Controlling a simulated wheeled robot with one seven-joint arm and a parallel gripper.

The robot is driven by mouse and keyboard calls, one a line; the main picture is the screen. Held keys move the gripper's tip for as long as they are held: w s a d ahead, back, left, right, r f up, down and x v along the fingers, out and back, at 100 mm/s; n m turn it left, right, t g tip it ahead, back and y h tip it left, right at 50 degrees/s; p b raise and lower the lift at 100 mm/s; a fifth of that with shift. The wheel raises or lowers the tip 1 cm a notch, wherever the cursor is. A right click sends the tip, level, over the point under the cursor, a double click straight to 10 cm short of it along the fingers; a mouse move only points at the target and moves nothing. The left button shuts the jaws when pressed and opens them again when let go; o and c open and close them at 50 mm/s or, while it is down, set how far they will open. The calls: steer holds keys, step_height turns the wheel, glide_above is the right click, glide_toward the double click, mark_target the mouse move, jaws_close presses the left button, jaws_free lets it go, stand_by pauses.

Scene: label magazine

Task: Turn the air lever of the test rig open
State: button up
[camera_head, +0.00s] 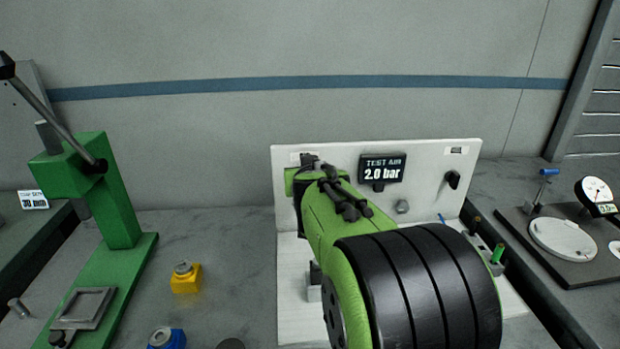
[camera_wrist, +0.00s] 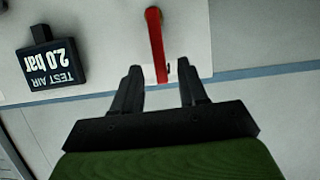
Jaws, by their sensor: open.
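The red air lever (camera_wrist: 157,42) shows in the wrist view against the pale panel of the test rig (camera_head: 330,154). It runs nearly straight up and down in that picture, with a round end at the top. Its lower end reaches to between the fingertips of my gripper (camera_wrist: 160,67). The fingers are open, one on each side, with gaps to the lever. I cannot tell the depth between them and the lever. In the head view my arm hides the lever. The display (camera_head: 382,168) reads TEST AIR 2.0 bar; it is upside down in the wrist view (camera_wrist: 52,63).
A green press (camera_head: 118,215) stands at the left. A black knob (camera_head: 452,179) is on the panel's right. A dial gauge (camera_head: 595,191) stands far right.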

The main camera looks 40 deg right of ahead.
steer(key=p+v, duration=0.1)
steer(key=v, duration=1)
steer(key=shift+s+a, duration=0.25)
steer(key=shift+s, duration=0.05)
